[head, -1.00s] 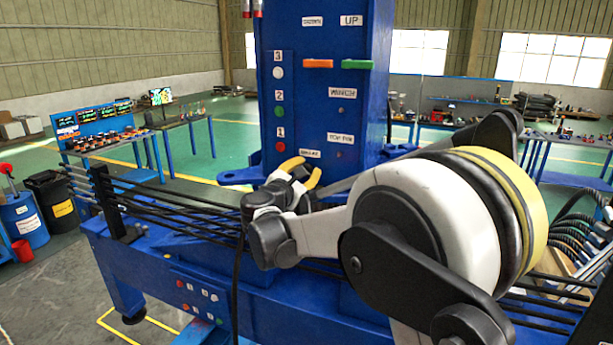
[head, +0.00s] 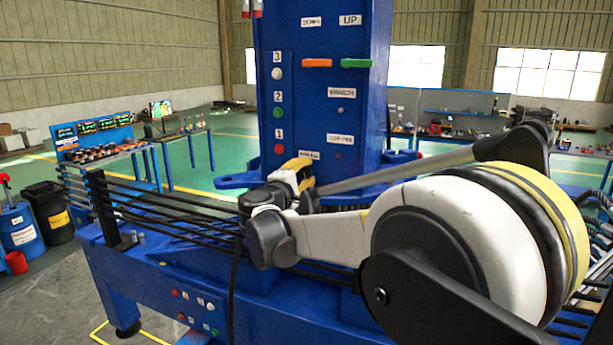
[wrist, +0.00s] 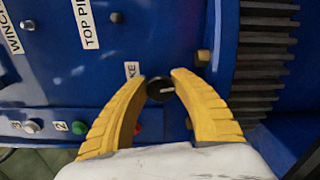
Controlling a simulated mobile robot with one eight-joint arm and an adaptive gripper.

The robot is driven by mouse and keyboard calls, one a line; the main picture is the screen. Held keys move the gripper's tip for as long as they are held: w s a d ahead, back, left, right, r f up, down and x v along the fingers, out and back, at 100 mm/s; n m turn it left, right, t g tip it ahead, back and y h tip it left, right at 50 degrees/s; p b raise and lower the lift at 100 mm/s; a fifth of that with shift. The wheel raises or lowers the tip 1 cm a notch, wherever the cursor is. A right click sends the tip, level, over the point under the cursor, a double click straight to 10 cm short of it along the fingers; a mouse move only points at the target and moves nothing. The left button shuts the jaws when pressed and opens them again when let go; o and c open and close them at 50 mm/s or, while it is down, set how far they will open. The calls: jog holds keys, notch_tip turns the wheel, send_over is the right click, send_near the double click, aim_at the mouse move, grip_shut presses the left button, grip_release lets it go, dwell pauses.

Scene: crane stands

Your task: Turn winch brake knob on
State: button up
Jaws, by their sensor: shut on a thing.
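The winch brake knob (wrist: 160,89) is a small round black knob with a white mark, on the blue panel in the wrist view. Its mark lies roughly level, towards the right of that picture. My yellow-fingered gripper (wrist: 159,80) is shut on the knob, one fingertip on each side. In the head view my gripper (head: 300,167) is at the lower part of the blue column (head: 320,110), just below the brake label (head: 308,155). The knob is hidden there behind the fingers.
Red, green and white buttons (head: 278,112) line the column's left side. Orange (head: 317,63) and green (head: 357,63) handles sit higher up. Black rods (head: 170,212) run along the blue base. In the wrist view a brass bolt (wrist: 202,57) and a ribbed black part (wrist: 262,60) are close by.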

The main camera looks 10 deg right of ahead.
jog(key=shift+f+m, duration=0.1)
jog(key=shift+m, duration=0.8)
jog(key=o, duration=1.2)
jog(key=v, duration=1.2)
